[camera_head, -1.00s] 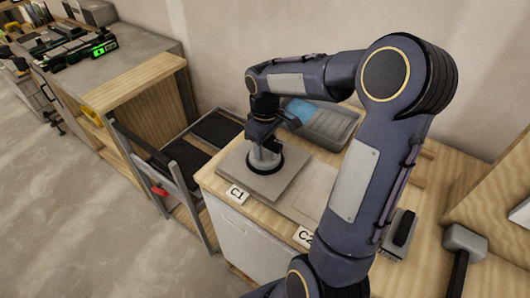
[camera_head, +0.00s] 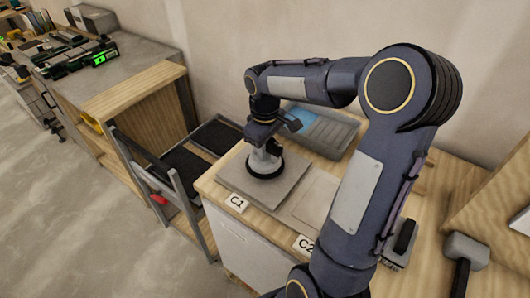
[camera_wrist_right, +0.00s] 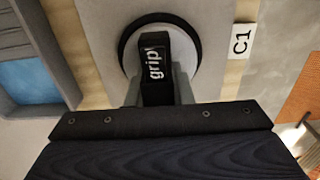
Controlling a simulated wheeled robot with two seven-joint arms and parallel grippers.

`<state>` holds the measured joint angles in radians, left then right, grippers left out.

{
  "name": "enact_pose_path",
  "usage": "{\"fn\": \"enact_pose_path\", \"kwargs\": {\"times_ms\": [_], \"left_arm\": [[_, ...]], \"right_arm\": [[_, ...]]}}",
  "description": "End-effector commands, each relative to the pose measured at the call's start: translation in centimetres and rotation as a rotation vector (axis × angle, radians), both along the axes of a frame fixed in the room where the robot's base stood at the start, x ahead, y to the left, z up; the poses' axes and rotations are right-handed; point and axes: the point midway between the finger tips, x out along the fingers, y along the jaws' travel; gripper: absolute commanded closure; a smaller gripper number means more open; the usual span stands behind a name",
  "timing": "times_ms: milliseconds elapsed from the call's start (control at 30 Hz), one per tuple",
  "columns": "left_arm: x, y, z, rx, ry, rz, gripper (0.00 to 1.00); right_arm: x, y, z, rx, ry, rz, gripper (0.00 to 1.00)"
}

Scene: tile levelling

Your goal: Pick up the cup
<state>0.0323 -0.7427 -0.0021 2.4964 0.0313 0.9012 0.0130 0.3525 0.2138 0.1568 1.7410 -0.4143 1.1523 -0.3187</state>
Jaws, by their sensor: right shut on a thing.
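The cup (camera_head: 265,168) is a grey suction cup with a black rim, standing upright on a grey square tile (camera_head: 290,186) beside the C1 label. Its black handle, marked "grip", shows in the right wrist view (camera_wrist_right: 157,62), with the pale disc (camera_wrist_right: 199,50) below it. My right gripper (camera_head: 265,146) reaches down over the cup and is shut on its handle; in the wrist view its fingers (camera_wrist_right: 157,92) lie on both sides of the handle. The cup's base appears to rest on the tile. My left gripper is not in view.
A grey tray (camera_head: 330,132) with something blue in it lies behind the tile. A paler flat square (camera_head: 315,195) lies by the C2 label (camera_head: 304,244). A mallet (camera_head: 465,252) lies at the right. A dark-shelved cart (camera_head: 160,190) stands left of the bench.

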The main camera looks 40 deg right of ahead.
Motion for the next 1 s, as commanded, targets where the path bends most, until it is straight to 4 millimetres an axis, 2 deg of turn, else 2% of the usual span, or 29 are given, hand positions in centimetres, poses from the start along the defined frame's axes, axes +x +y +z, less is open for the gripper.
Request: {"fn": "enact_pose_path", "kwargs": {"times_ms": [67,367,500,700,867,1000], "left_arm": [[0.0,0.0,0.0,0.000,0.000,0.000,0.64],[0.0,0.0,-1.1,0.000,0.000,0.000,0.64],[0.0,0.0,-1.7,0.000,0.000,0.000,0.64],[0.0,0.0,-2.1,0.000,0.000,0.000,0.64],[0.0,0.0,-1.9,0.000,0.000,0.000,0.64],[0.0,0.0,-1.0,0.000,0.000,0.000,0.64]], "right_arm": [[0.1,0.0,1.6,-0.002,-0.009,0.000,1.00],[-4.0,4.0,7.7,-0.001,-0.012,0.005,1.00],[-6.6,6.4,9.0,-0.001,-0.010,0.005,1.00],[-8.9,8.7,10.5,0.000,-0.006,0.002,1.00],[-9.8,9.6,11.4,0.000,-0.004,0.001,1.00],[-10.1,9.8,12.5,0.001,-0.003,-0.001,1.00]]}}
